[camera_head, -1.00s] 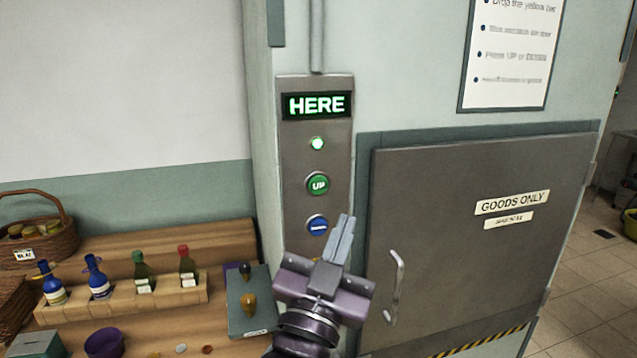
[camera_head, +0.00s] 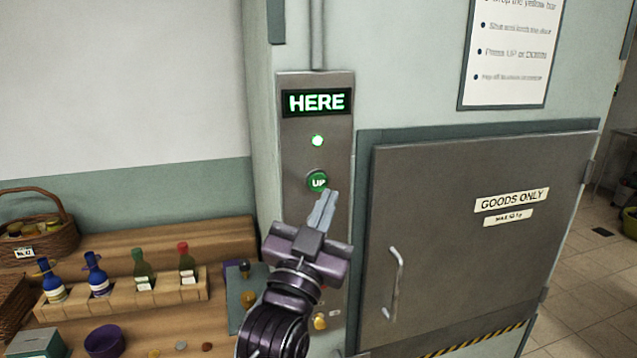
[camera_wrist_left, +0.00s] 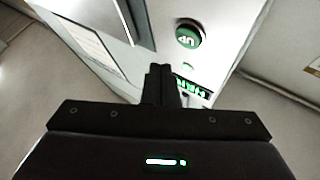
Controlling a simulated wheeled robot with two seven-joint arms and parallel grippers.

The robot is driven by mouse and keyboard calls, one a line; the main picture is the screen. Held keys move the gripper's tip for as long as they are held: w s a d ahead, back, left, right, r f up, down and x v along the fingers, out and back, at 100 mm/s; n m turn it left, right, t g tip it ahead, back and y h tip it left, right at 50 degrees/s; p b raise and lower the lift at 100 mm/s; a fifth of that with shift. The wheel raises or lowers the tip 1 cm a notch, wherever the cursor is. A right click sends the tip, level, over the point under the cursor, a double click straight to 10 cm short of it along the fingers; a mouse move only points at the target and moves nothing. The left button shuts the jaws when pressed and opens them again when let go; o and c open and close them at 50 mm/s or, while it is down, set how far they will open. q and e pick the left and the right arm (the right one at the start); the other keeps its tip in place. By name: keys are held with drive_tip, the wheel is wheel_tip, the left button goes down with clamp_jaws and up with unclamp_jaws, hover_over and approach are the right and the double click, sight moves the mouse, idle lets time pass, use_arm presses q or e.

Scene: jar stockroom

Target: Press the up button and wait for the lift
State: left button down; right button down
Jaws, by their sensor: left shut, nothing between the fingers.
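The steel lift panel (camera_head: 292,140) is on the wall, with a display (camera_head: 316,103) lit "HERE" in green and a lit green lamp (camera_head: 317,141) below it. The round green UP button (camera_head: 317,181) is below the lamp. It also shows in the left wrist view (camera_wrist_left: 189,34), upside down. My left gripper (camera_head: 325,205) is shut and empty, its fingertips just below the UP button in the head view; I cannot tell whether they touch it. My left gripper hides the blue button. The grey goods lift door (camera_head: 440,230) is closed. My right gripper is not in view.
A wooden shelf (camera_head: 205,245) at left holds bottles, a wicker basket (camera_head: 45,235) and a purple bowl (camera_head: 104,342). A grey board (camera_head: 236,300) with small items lies beside my left arm. The door handle (camera_head: 394,285) sticks out right of my gripper.

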sight(318, 182)
use_arm(q)
drive_tip(key=shift+w+a, duration=0.2)
drive_tip(key=shift+w, duration=0.45)
drive_tip(key=shift+w+a, duration=0.2)
drive_tip(key=shift+w, duration=0.4)
idle(0.9)
drive_tip(key=shift+w, duration=0.1)
drive_tip(key=shift+w+a, duration=0.1)
drive_tip(key=shift+w, duration=0.2)
